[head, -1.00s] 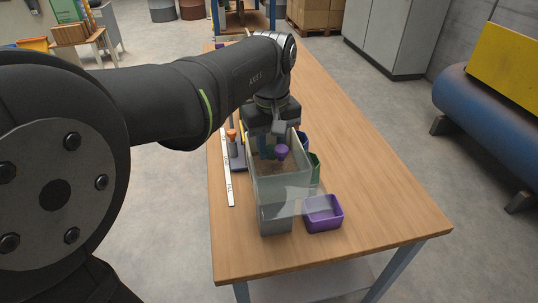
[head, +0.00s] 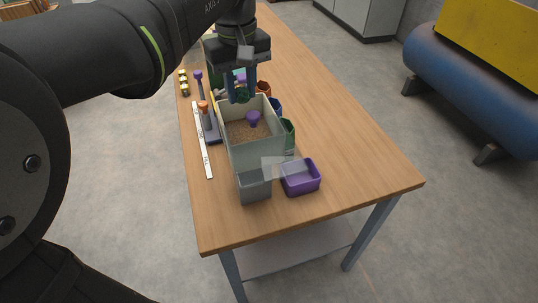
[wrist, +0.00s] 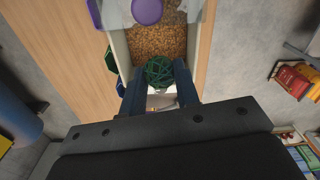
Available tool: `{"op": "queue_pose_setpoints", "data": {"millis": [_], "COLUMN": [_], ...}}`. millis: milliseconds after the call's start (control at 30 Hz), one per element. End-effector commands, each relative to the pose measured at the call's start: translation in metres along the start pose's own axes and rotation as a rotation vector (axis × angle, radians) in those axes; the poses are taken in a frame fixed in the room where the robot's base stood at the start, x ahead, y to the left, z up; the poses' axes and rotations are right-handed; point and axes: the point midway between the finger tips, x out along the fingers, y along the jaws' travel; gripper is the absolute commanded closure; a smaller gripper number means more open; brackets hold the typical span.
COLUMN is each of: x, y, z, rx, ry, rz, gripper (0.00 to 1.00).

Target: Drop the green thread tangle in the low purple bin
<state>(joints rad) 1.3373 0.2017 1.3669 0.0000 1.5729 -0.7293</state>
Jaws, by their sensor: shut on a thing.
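My gripper (head: 239,88) is shut on the green thread tangle (wrist: 159,72), which sits between the two blue fingertips in the wrist view. In the head view the tangle (head: 241,96) is small and dark, partly hidden by the fingers. They are at the far end of a tall, pale box of brown grain (head: 240,132). The low purple bin (head: 315,180) stands on the table at the box's near right and looks empty. A sliver of it shows at the top left of the wrist view (wrist: 94,13).
A purple knob-like thing (head: 253,117) stands in the grain. A clear panel (head: 277,166) and a grey bin (head: 254,187) are at the box's near end. Green, blue and orange bins (head: 288,134) line its right side. The table's right side is clear.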

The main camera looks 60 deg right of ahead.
Motion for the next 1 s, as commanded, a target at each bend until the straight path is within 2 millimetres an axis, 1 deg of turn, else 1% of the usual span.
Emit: {"op": "queue_pose_setpoints", "data": {"millis": [267, 367, 467, 567, 633, 700, 800, 867, 967, 1000], "x": [0.000, -0.006, -0.019, -0.037, -0.049, -0.050, -0.027, -0.011, 0.021, 0.034], "y": [0.000, 0.004, 0.015, 0.029, 0.042, 0.061, 0.082, 0.091, 0.105, 0.110], "z": [0.000, 0.001, 0.005, 0.010, 0.016, 0.021, 0.022, 0.022, 0.022, 0.022], "rx": [0.001, 0.017, 0.059, 0.117, 0.164, 0.204, 0.204, 0.192, 0.166, 0.153], "ry": [0.000, 0.001, 0.002, 0.002, 0.002, -0.001, -0.005, -0.005, -0.006, -0.005], "rz": [0.000, 0.001, 0.001, 0.002, 0.002, -0.001, -0.005, -0.006, -0.006, -0.006], "gripper": [0.92, 0.92, 0.92, 0.92, 0.92, 0.92, 0.92, 0.92, 0.92, 0.92]}}
